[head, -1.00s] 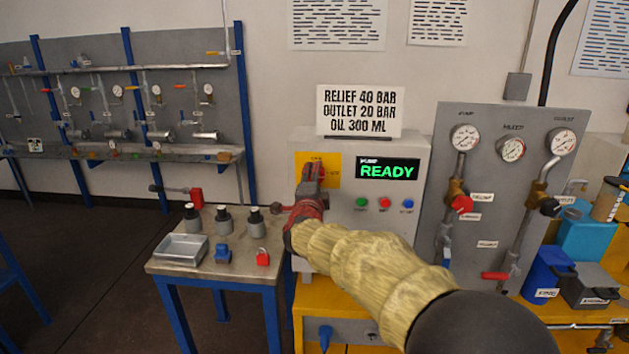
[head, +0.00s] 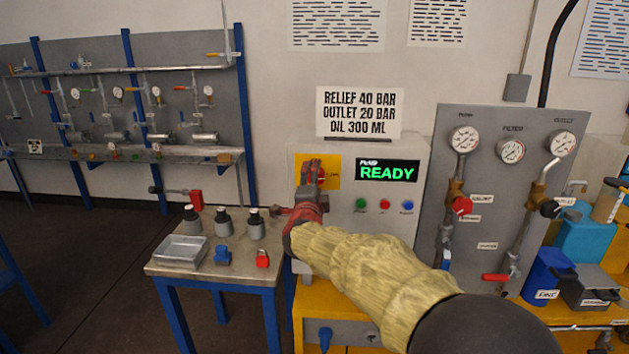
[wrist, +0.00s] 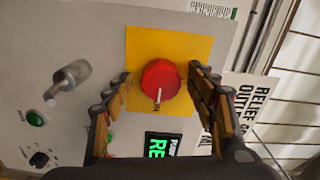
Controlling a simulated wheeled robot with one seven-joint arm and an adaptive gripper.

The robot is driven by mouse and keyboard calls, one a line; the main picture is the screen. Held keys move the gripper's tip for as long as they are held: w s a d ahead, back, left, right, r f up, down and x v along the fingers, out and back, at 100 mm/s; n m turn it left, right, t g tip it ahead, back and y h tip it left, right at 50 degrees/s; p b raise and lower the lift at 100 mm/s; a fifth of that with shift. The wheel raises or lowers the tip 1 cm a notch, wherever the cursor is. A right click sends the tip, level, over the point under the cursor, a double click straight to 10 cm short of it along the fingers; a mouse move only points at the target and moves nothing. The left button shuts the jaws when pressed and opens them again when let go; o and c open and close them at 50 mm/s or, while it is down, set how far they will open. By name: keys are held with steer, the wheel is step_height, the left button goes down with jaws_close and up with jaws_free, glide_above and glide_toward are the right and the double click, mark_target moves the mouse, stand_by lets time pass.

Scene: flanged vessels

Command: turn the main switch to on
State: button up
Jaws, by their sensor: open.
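The main switch is a red round knob (wrist: 160,80) with a white pointer line, on a yellow plate (wrist: 135,45) in the wrist view. The plate (head: 332,178) also shows in the head view on the grey control box (head: 335,215), with the knob mostly hidden behind my gripper. My gripper (wrist: 160,82) is open, its two fingers on either side of the knob with gaps between. In the head view my gripper (head: 310,172) is in front of the plate. The display (head: 387,170) reads READY in green.
Green, red and blue buttons (head: 384,204) sit below the display. A small table (head: 215,266) at left holds bottles, a tray and a red padlock. A gauge panel (head: 490,215) with valves stands at right. A grey lever or knob (wrist: 68,82) sticks out in the wrist view.

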steer(key=s, duration=1.1)
steer(key=shift+s+a, duration=0.2)
steer(key=shift+s, duration=0.1)
